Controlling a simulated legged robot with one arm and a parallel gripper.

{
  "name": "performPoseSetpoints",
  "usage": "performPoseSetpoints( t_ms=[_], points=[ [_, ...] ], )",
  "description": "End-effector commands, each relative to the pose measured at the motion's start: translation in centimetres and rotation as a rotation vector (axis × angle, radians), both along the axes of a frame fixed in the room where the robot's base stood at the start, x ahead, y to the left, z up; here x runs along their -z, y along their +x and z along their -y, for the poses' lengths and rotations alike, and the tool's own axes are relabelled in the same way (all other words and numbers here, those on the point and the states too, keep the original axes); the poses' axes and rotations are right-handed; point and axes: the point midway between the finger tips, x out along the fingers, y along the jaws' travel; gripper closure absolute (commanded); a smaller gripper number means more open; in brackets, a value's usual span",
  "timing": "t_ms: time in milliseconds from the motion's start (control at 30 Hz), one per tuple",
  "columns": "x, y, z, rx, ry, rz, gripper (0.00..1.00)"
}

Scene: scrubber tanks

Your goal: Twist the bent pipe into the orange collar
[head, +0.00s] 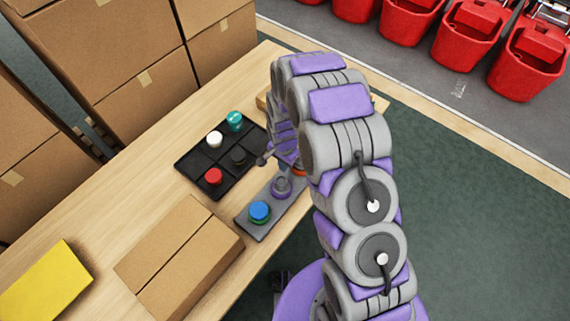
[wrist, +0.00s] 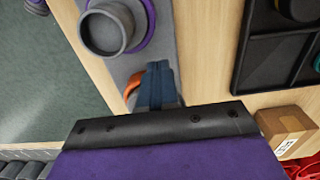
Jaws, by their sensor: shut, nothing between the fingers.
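The orange collar (head: 299,170) sits on a narrow grey plate (head: 250,226), largely hidden by my arm. In the wrist view, only a curved orange edge (wrist: 132,87) shows beside my gripper. My gripper (wrist: 160,66) has its dark blue fingers together over the plate, with nothing between them. Whether they touch the collar I cannot tell. A grey round open pipe piece with a purple ring (wrist: 108,28) stands on the plate next to the orange collar; it also shows in the head view (head: 281,187). I cannot make out a clear bend, so the bent pipe is not identified for certain.
A blue cap (head: 259,211) sits at the plate's near end. A black divided tray (head: 190,165) holds white, teal, black and red pieces. A cardboard box (head: 185,262) and a yellow block (head: 45,285) lie on the wooden table. Large cartons stand left; red buckets stand beyond.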

Motion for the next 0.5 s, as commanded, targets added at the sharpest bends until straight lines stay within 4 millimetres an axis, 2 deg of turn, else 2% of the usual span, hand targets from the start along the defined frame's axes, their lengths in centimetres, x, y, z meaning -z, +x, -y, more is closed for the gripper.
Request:
performPoseSetpoints(
  t_ms=[200, 500],
  points=[
    [-0.05, -0.04, 0.37, 0.001, 0.003, -0.001, 1.00],
    [0.01, 0.59, -0.29, 0.001, -0.001, -0.001, 1.00]
  ],
)
